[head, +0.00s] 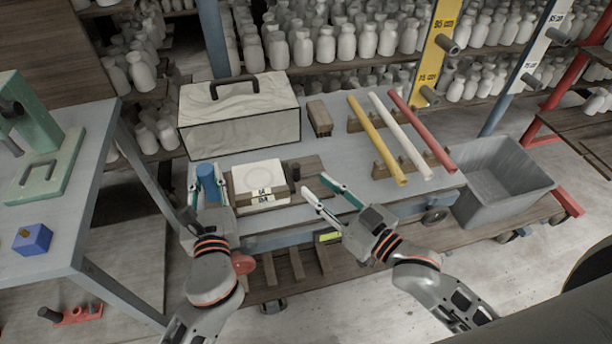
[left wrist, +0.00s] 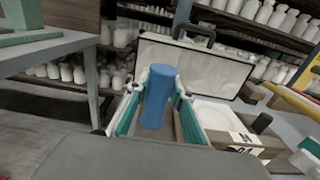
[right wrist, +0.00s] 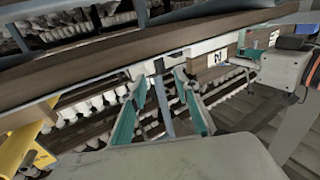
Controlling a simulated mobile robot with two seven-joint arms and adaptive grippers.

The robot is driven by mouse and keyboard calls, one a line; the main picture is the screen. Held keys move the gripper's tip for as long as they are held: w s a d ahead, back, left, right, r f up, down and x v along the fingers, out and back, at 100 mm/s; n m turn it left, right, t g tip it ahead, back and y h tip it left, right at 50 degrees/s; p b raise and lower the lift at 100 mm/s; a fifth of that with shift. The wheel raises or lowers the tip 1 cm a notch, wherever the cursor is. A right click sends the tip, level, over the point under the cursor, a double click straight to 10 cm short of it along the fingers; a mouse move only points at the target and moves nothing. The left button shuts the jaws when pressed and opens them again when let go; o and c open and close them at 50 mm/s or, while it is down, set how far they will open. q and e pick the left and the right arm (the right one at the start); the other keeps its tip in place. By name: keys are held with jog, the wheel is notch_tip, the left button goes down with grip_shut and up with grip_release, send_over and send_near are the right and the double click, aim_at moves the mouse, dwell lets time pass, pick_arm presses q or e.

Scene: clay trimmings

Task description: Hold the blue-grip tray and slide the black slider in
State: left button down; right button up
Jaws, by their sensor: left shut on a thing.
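The wooden tray (head: 223,202) lies on the grey cart top, with a blue upright grip (head: 206,172) at its left end and a white slab (head: 258,178) on it. My left gripper (head: 207,182) is shut on the blue grip, which stands between its fingers in the left wrist view (left wrist: 158,95). The black slider (head: 295,171) stands up at the tray's right side; it also shows in the left wrist view (left wrist: 261,123). My right gripper (head: 316,186) is open and empty, just right and in front of the slider, apart from it.
A cream case (head: 240,132) with a black handle stands behind the tray. A small wooden block (head: 320,118) and yellow, white and red bars (head: 377,140) on wooden supports lie to its right. A grey bin (head: 500,180) stands beyond the cart's right end.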

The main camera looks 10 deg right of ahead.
pick_arm(q)
jog(key=shift+f, duration=0.3)
pick_arm(e)
jog(key=shift+v, duration=1.7)
pick_arm(q)
jog(key=c, duration=1.7)
grip_release()
jog(key=shift+r, duration=0.15)
